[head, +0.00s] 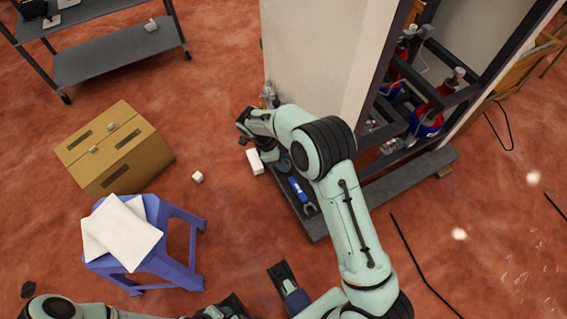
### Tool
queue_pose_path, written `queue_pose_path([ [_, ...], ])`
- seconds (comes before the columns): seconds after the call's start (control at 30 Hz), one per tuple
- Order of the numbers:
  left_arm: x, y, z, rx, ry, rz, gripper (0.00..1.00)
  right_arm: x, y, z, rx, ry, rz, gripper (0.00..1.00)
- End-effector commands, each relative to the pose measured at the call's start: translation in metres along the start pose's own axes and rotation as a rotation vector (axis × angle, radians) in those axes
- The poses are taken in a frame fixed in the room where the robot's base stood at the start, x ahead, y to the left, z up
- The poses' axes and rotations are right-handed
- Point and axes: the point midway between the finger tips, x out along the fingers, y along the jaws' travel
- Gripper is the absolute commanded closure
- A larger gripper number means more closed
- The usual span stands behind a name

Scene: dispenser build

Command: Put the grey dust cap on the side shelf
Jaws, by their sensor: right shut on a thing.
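My right arm reaches up to the left foot of the tall cabinet, and its gripper (266,156) points down there, beside a white block (254,162). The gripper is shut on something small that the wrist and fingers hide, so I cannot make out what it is. I cannot pick out the grey dust cap for certain.
A blue stool (188,216) with white sheets and a cardboard box (114,150) stand at left. A small white cube (197,177) lies on the red floor. A grey shelf rack (115,57) stands at upper left. Red-and-blue bottles (427,120) stand inside the cabinet (325,50).

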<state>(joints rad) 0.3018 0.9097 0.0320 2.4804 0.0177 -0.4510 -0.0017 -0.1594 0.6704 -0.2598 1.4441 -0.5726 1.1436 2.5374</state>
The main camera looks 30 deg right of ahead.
Motion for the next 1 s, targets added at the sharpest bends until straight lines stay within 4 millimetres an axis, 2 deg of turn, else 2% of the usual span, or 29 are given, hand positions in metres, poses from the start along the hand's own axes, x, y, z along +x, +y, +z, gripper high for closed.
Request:
queue_pose_path([
  [0.03, 0.003, -0.001, -0.003, -0.001, 0.007, -0.001, 0.57, 0.010, 0.000, 0.004, 0.000, 0.003, 0.003, 0.92],
  [0.1, 0.004, -0.002, -0.005, -0.002, 0.014, -0.001, 0.57, 0.018, 0.001, 0.007, 0.001, 0.001, 0.002, 0.92],
  [0.5, 0.006, -0.002, -0.009, -0.003, 0.025, -0.001, 0.57, 0.021, 0.000, 0.009, 0.001, 0.000, 0.001, 0.92],
  [0.53, 0.006, -0.003, -0.010, -0.003, 0.027, -0.001, 0.57, 0.021, 0.000, 0.009, 0.001, 0.000, 0.001, 0.61],
  [0.6, 0.005, -0.002, -0.010, -0.003, 0.027, -0.001, 0.57, 0.020, 0.000, 0.009, 0.001, 0.000, 0.000, 0.39],
  [0.9, 0.005, -0.002, -0.009, -0.002, 0.024, -0.001, 0.57, 0.019, 0.000, 0.008, 0.001, 0.000, 0.000, 0.39],
  [1.0, 0.002, -0.001, -0.005, -0.002, 0.013, -0.001, 0.57, 0.014, 0.000, 0.007, 0.001, -0.001, -0.001, 0.39],
])
